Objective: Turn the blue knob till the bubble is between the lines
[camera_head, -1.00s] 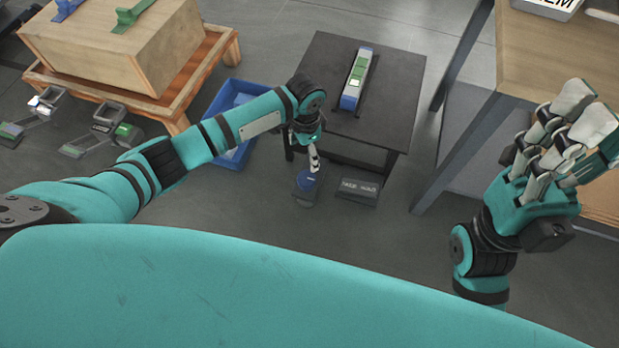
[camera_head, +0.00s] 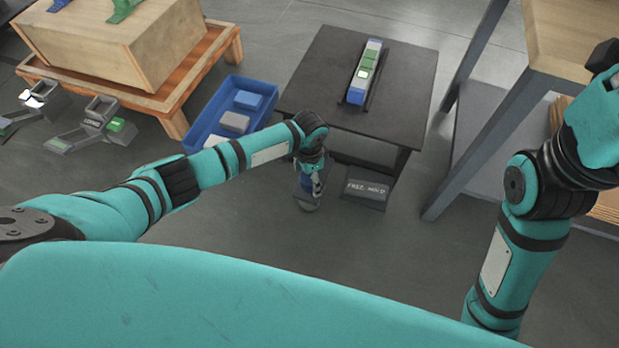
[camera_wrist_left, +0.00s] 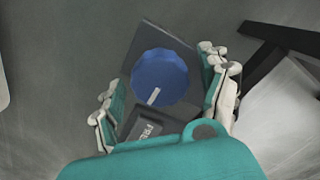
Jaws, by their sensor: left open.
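The blue knob (camera_wrist_left: 160,77) with a pale pointer mark shows in the left wrist view, on a dark grey housing (camera_wrist_left: 176,40). My left gripper (camera_wrist_left: 168,92) is open, with its fingers on either side of the knob; I cannot tell if they touch it. In the head view my left gripper (camera_head: 312,182) is over the knob and hides most of it. The level (camera_head: 364,72), with blue ends and a green window, lies on the black table (camera_head: 310,85). Its bubble and lines are too small to make out. My right gripper is out of the head view.
A "FREE / HOLD" pedal-like block (camera_head: 366,190) stands right of the knob housing. A blue bin (camera_head: 205,118) with several blocks is left of the table. A workbench (camera_head: 560,40) stands at right.

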